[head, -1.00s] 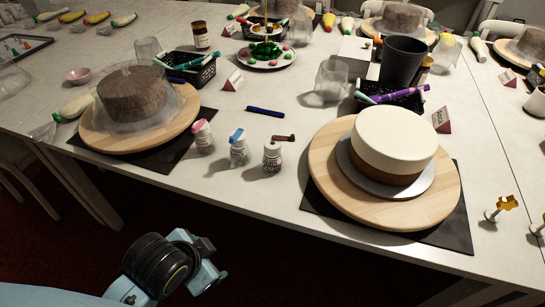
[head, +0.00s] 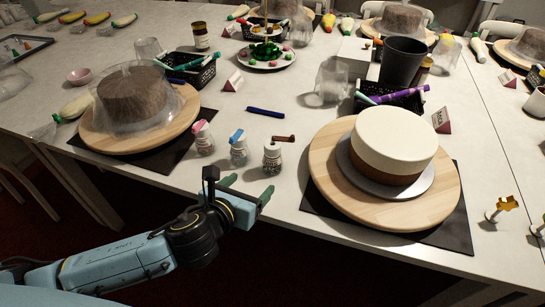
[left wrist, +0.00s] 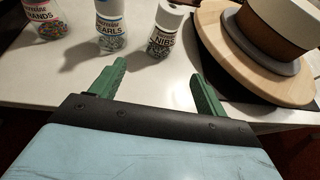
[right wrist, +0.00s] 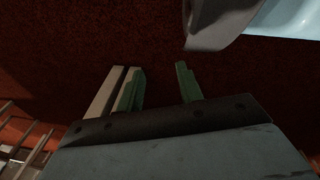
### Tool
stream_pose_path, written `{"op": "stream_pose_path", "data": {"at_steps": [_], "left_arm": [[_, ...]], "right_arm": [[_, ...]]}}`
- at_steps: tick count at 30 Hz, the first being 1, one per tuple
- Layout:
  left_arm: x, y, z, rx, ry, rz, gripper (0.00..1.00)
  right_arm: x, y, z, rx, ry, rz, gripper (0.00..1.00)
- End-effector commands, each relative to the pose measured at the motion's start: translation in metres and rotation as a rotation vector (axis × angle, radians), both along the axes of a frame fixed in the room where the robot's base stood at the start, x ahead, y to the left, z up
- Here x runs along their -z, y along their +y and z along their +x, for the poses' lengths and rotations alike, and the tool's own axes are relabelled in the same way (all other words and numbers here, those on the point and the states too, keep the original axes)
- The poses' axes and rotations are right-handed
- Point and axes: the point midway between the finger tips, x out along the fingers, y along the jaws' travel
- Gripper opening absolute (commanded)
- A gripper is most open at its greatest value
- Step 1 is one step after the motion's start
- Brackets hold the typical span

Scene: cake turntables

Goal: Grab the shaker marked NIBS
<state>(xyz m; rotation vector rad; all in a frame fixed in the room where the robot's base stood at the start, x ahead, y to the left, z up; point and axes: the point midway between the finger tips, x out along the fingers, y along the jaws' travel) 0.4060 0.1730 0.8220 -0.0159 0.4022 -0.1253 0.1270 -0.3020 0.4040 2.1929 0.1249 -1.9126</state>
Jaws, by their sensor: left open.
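The shaker marked NIBS (left wrist: 165,32) stands upright at the table's front edge, its label readable in the left wrist view. In the left wrist view the left fingers (left wrist: 160,72) are apart, with the NIBS shaker beyond the gap, untouched. My right gripper (right wrist: 160,72) is open and empty over the dark red floor; it is outside the head view.
The PEARLS shaker (head: 238,150) with a blue lid stands close left, and a pink-lidded shaker (head: 203,138) further left. A wooden turntable (head: 325,188) with a cake is close right. A blue pen (head: 265,112) lies behind. A covered cake (head: 132,95) stands at left.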

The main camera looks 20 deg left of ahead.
Motion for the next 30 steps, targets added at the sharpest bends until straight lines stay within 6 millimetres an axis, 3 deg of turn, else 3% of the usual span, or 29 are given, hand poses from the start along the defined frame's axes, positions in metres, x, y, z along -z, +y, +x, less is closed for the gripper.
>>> {"op": "stream_pose_path", "data": {"at_steps": [8,21,30], "left_arm": [[0.001,-0.001,0.005,0.025,-0.015,0.043,0.75],[0.027,-0.009,0.064,0.022,-0.014,0.039,0.75],[0.031,-0.012,0.079,0.023,-0.013,0.038,0.75]], "right_arm": [[0.003,-0.002,-0.001,0.0,0.0,-0.002,0.36],[-0.027,0.006,0.043,0.017,-0.035,-0.001,0.36],[-0.039,0.008,0.053,0.022,-0.044,0.0,0.36]]}}
